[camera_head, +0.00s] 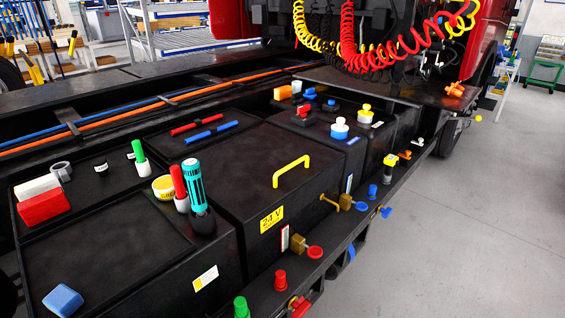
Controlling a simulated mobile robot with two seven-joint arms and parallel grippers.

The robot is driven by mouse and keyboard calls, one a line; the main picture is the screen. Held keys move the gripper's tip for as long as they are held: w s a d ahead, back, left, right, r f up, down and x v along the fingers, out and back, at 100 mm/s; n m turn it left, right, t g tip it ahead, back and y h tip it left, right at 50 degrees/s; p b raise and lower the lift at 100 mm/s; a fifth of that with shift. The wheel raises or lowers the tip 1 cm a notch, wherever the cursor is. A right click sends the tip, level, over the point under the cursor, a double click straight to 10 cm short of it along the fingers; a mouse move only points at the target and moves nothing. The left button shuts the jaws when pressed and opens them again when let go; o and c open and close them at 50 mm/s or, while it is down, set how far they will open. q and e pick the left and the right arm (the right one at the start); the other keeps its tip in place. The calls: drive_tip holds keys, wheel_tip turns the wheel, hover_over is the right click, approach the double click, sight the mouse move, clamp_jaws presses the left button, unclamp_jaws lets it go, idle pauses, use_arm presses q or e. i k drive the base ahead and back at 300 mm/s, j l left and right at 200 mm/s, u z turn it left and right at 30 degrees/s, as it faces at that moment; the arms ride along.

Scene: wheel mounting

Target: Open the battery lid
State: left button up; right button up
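The battery lid (262,170) is the black top of a box in the middle of the truck chassis. It lies flat and looks closed. A yellow handle (291,169) stands up on it toward its right side. A yellow "24 V" label (271,219) is on the front face of the box below the lid. Neither of my grippers is in the head view.
Left of the lid, a teal-handled tool (194,187), a red marker (179,183) and a yellow tape roll (163,187) stand close to its edge. Red and blue bars (212,133) lie behind. Red coiled hoses (347,45) hang behind.

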sight(262, 178)
drive_tip(key=i+l+u, duration=0.15)
drive_tip(key=l, duration=0.25)
drive_tip(key=i+l+u, duration=0.15)
drive_tip(key=l, duration=0.25)
drive_tip(key=i+l+u, duration=0.15)
drive_tip(key=l, duration=0.25)
drive_tip(key=l+u, duration=0.15)
drive_tip(key=l, duration=0.3)
